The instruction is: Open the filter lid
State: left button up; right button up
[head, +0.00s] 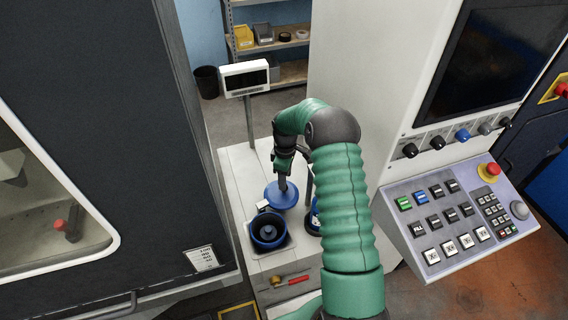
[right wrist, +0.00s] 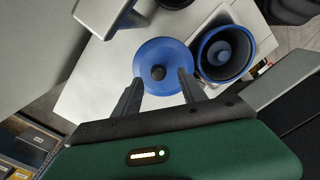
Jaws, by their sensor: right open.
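A round blue lid (head: 289,200) with a dark central knob lies on the pale bench top, behind an open cup. In the head view my right gripper (head: 282,186) points down at the lid. What is under the lid is hidden. My left gripper is in neither view.
The open blue-rimmed cup (head: 268,231) stands just in front of the lid. Another blue part (head: 314,218) is partly hidden behind my arm. A display on a post (head: 245,77) stands behind. A dark machine is at left, a control panel (head: 455,217) at right.

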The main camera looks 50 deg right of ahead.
notch_tip(320, 180, up, 12)
jog(key=b, duration=0.1)
jog(key=shift+w+a, duration=0.15)
jog(key=shift+a, duration=0.15)
jog(key=shift+d+f, duration=0.1)
jog(key=shift+f, duration=0.05)
